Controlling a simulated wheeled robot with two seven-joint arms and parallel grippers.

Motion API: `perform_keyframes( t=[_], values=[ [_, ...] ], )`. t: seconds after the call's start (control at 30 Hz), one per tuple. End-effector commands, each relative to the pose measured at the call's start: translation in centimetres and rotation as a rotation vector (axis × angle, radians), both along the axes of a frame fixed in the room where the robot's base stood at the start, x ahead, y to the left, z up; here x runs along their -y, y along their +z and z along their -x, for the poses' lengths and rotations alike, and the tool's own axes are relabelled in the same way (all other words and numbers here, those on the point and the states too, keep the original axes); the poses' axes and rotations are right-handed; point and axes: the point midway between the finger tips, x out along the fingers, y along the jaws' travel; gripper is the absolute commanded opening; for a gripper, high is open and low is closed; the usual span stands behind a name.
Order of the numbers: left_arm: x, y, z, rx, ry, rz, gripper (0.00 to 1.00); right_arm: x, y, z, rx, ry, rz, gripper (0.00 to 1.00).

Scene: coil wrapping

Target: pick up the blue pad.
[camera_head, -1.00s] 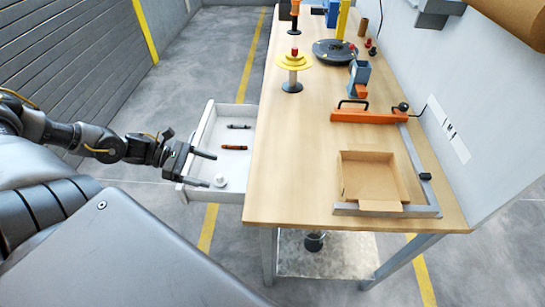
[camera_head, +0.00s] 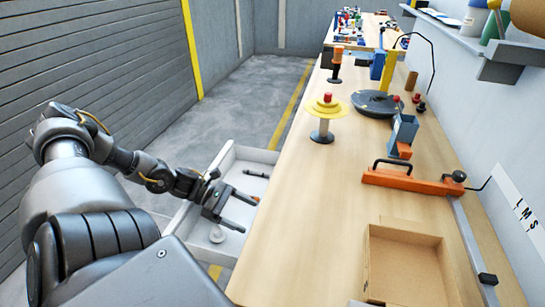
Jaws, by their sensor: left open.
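No blue pad can be made out for certain. A blue block (camera_head: 377,64) stands at the far part of the workbench, beside a yellow upright, and a blue-grey holder (camera_head: 404,130) stands nearer on the right. My left gripper (camera_head: 248,215) is open and empty, its two fingers apart over the open white drawer (camera_head: 199,240) at the bench's left side. The blue things are well beyond it. My right gripper is not in view.
The drawer holds a dark marker (camera_head: 256,174), an orange-brown one partly hidden by my gripper and a small white round piece (camera_head: 217,235). On the workbench (camera_head: 310,215) are a yellow spool stand (camera_head: 324,107), a black turntable (camera_head: 377,103), an orange clamp (camera_head: 410,181) and an open cardboard box (camera_head: 405,260).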

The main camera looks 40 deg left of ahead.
Motion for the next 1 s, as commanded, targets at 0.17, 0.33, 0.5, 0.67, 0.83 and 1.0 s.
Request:
perform_keyframes(
  t=[0.17, 0.33, 0.5, 0.67, 0.83, 1.0],
  values=[
    [2.3, -1.6, -1.4, 0.008, -0.001, 0.004, 0.80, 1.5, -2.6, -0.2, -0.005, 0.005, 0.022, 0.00],
    [3.8, -2.1, -2.2, 0.004, -0.003, 0.003, 0.80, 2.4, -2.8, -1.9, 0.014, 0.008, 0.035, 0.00],
    [4.2, -2.0, -2.4, 0.001, -0.004, -0.001, 0.80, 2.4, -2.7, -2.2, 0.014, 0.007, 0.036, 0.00],
    [4.5, -2.3, -2.6, 0.004, -0.002, 0.002, 0.80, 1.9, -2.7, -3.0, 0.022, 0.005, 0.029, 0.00],
    [5.8, -3.1, -3.5, 0.007, -0.002, 0.005, 0.80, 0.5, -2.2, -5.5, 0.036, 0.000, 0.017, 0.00],
    [7.3, -3.8, -4.3, 0.005, -0.002, 0.004, 0.80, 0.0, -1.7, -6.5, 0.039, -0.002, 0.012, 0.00]
  ],
)
